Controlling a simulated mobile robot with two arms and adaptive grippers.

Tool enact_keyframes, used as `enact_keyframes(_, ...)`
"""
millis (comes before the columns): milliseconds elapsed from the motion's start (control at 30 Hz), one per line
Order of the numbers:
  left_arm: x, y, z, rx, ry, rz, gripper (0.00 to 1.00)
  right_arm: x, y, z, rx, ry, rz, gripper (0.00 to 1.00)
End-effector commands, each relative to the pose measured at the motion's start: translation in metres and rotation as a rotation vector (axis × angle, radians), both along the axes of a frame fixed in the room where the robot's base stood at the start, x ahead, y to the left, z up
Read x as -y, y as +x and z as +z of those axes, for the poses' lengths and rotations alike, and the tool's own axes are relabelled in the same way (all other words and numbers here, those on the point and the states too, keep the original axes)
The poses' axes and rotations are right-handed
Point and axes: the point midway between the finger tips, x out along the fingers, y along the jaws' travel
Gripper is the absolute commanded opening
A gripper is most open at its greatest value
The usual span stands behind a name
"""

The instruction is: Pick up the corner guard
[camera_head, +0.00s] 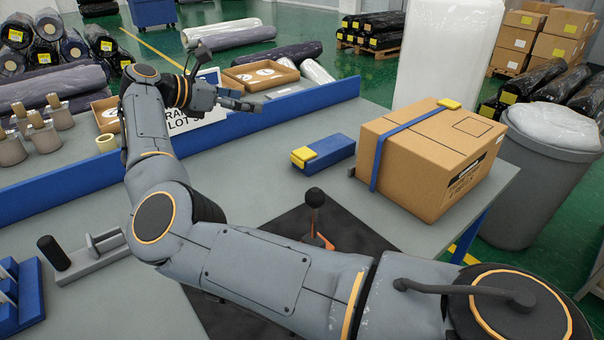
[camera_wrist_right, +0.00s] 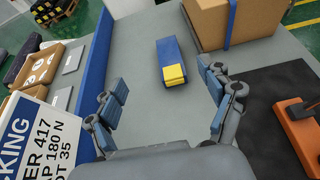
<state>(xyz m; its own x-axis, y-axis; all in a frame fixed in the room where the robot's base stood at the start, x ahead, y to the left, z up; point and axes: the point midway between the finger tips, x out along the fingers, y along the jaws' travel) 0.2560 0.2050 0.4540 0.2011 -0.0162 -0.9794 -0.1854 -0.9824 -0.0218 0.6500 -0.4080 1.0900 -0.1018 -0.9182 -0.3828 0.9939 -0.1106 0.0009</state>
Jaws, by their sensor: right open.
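A yellow corner guard (camera_head: 303,157) rests at the near end of a blue block (camera_head: 330,150) on the grey table. In the right wrist view the guard (camera_wrist_right: 174,74) lies beyond my fingers, between their lines. Another yellow guard (camera_head: 449,103) sits on the top edge of the strapped carton (camera_head: 430,155). My right gripper (camera_head: 222,80) is open and empty, to the left of the guard in the head view. Its spread fingers also show in the right wrist view (camera_wrist_right: 162,90). My left gripper is not in view.
A blue divider (camera_head: 290,98) runs along the table, with a sign (camera_head: 205,105) and trays behind it. A dark mat (camera_head: 365,235) holds an orange-based tool with a black knob (camera_head: 315,198). Bare table surrounds the blue block.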

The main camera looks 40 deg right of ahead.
Motion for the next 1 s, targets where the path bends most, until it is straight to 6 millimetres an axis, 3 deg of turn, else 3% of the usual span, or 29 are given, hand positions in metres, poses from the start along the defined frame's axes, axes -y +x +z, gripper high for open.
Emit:
enact_keyframes(33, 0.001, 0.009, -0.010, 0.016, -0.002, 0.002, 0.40, 0.000, 0.000, -0.034, 0.000, 0.000, 0.000, 0.81)
enact_keyframes(200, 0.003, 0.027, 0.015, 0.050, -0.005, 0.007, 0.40, 0.000, 0.000, -0.085, 0.000, 0.000, 0.000, 0.81)
enact_keyframes(400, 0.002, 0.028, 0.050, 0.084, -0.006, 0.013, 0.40, 0.000, 0.000, -0.138, 0.000, 0.000, 0.000, 0.81)
enact_keyframes(567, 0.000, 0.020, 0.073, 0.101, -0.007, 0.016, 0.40, 0.000, 0.000, -0.161, 0.001, 0.000, 0.000, 0.81)
enact_keyframes(767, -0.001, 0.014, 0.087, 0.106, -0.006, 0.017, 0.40, 0.006, -0.001, -0.169, 0.000, 0.000, -0.002, 0.81)
enact_keyframes(1000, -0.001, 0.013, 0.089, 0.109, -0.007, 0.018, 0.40, 0.046, -0.006, -0.185, 0.000, 0.001, -0.005, 0.81)
